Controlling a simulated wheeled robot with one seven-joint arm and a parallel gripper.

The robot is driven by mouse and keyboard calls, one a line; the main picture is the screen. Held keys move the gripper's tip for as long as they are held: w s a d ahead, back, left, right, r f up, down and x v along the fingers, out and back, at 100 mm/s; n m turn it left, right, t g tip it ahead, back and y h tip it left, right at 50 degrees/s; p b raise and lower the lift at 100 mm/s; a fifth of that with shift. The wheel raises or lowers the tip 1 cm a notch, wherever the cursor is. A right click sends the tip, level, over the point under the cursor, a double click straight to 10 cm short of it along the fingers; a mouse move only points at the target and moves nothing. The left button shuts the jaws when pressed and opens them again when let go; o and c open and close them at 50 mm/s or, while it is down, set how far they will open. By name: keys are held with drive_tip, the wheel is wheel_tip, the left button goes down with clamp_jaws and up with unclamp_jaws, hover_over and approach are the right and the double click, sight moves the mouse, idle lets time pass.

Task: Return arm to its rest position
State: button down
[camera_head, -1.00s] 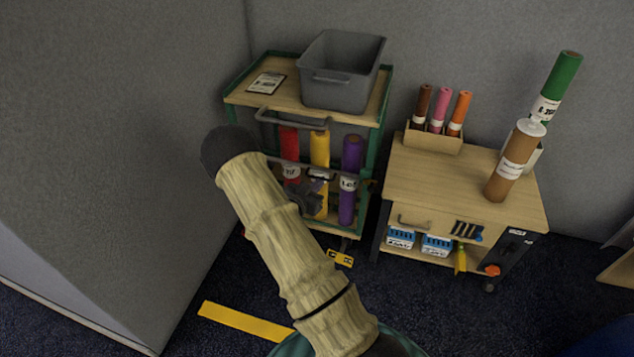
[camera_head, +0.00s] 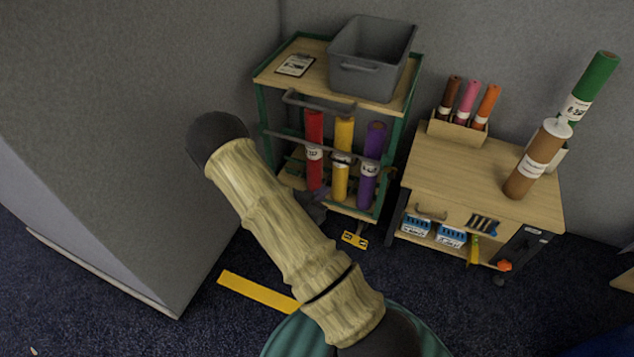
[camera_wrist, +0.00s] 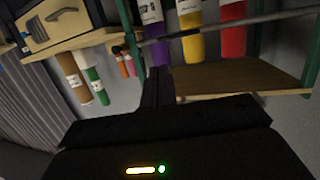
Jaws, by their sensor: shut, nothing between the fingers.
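My arm in its tan ribbed sleeve crosses the middle of the head view. My gripper (camera_head: 314,207) is a small dark shape beside the sleeve, low in front of the green-framed cart (camera_head: 264,120), and mostly hidden by the arm. In the wrist view, which looks upside down, the dark fingers of my gripper (camera_wrist: 157,78) are together and hold nothing. A red roll (camera_head: 314,150), a yellow roll (camera_head: 343,160) and a purple roll (camera_head: 371,165) stand in the cart. They also show past the fingers in the wrist view.
A grey bin (camera_head: 365,85) and a clipboard (camera_head: 296,64) lie on the cart top. A wooden cabinet (camera_head: 470,175) at right carries a brown roll (camera_head: 535,160), a green roll (camera_head: 592,85) and a box of smaller rolls. A grey partition (camera_head: 110,150) stands at left.

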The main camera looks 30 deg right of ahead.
drive_tip(key=shift+w, duration=0.1)
drive_tip(key=a+r+n+g+y, duration=0.1)
drive_tip(key=a+r+n+y, duration=0.4)
drive_tip(key=a+r+y, duration=0.45)
drive_tip(key=s+a+r+n+g+y, duration=0.2)
drive_tip(key=s+r+n, duration=0.15)
drive_tip(key=s, duration=0.35)
drive_tip(key=s+a+r+n+g+y, duration=0.1)
drive_tip(key=s+r+n+g+y, duration=0.2)
drive_tip(key=s, duration=0.5)
wheel_tip(320, 180, up, 39)
drive_tip(key=t+h+p, duration=0.1)
drive_tip(key=p, duration=3.7)
drive_tip(key=shift+s+a, duration=0.15)
drive_tip(key=shift+f+n, duration=0.1)
drive_tip(key=shift+n, duration=0.15)
